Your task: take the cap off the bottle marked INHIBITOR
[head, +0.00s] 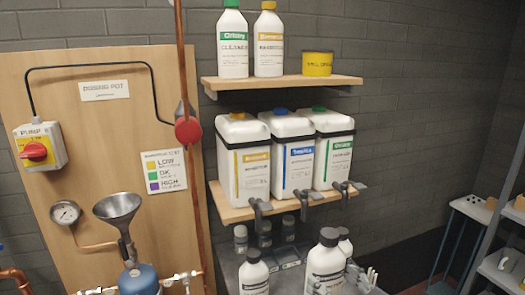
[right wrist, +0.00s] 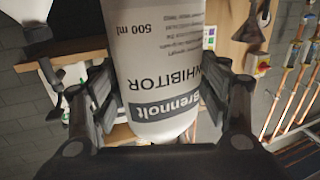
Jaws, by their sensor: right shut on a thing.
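The bottle marked INHIBITOR (right wrist: 150,60) fills the middle of the right wrist view, white with a dark Brennolt band, its label upside down there. My right gripper (right wrist: 153,100) is shut on its body, one finger on each side. In the head view, the white bottle (head: 322,266) at the bottom has a black cap (head: 329,237) on. My right gripper (head: 342,283) shows beside it at the lower right, partly cut off by the frame. The bottle's label is too small to read there. My left gripper is not in view.
Another black-capped white bottle (head: 254,275) stands to the left, and one more (head: 345,242) is close behind. Above, a wooden shelf (head: 235,213) holds three white canisters, with taps hanging below its edge. A funnel (head: 118,207) and blue vessel (head: 139,280) are at the left.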

